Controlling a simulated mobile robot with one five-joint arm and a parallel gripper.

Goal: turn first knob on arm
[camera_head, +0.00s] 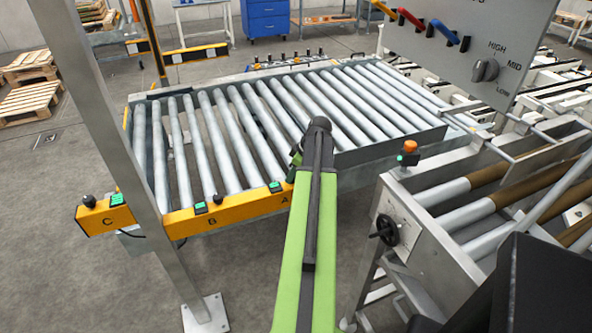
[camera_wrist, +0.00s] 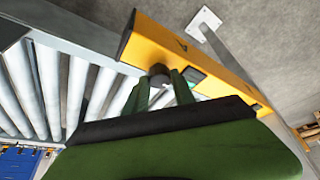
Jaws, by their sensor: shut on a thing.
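The yellow bar (camera_head: 240,208) along the front of the roller conveyor carries the letters A, B and C, with dark knobs and green buttons. It also crosses the wrist view (camera_wrist: 150,43). There, my gripper (camera_wrist: 161,80) has its two green fingers on either side of a dark round knob (camera_wrist: 158,70) and is shut on it. A green button (camera_wrist: 196,76) sits just right of the fingers. In the head view my green arm hides most of the gripper and this knob, near the letter A. Another dark knob (camera_head: 217,199) stands near B, and one (camera_head: 88,201) near C.
A grey post (camera_head: 120,140) rises in front of the bar at left. A roller frame with a handwheel (camera_head: 386,229) stands at right. A grey panel (camera_head: 450,45) with coloured levers and a HIGH/MID/LOW selector (camera_head: 485,70) hangs upper right.

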